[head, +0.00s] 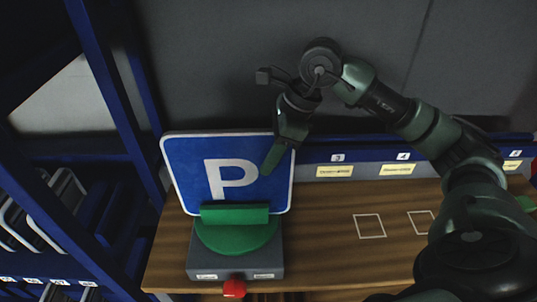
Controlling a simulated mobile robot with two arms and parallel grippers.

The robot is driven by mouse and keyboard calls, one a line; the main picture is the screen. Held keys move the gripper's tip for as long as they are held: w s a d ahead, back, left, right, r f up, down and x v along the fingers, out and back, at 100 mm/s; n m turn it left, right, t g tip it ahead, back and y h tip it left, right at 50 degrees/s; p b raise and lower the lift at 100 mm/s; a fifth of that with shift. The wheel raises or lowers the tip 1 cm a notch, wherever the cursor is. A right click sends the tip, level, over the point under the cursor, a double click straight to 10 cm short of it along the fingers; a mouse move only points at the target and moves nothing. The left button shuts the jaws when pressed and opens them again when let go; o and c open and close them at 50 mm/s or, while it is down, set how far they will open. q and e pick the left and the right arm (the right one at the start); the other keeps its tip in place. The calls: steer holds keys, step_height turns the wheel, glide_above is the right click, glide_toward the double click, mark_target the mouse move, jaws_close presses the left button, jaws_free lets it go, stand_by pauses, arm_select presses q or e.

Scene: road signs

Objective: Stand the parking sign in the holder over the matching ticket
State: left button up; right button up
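The parking sign (232,172), a blue square plate with a white P and white rim, stands leaning slightly back at the left end of the wooden table. Its lower edge is behind a green block (235,214) on a grey base. My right gripper (273,157) reaches down at the sign's upper right edge. One green finger lies in front of the sign face; the other is hidden, so its grip is unclear. A grey back rail (365,165) carries numbered places with yellow tickets, including one under 3 (334,171) and one under 4 (397,169). Their print is too small to read.
A red knob (234,288) sits at the front of the grey base. White square outlines (369,226) mark the clear table (330,255). A blue rack (90,215) with grey-edged plates stands at left. My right arm covers the table's right side.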

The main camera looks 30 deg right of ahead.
steer(key=shift+f, duration=0.1)
steer(key=b+v, duration=0.2)
steer(key=v, duration=0.4)
steer(key=shift+d+r, duration=0.2)
steer(key=shift+r, duration=0.05)
steer(key=shift+s+d+r, duration=0.2)
steer(key=shift+r, duration=0.4)
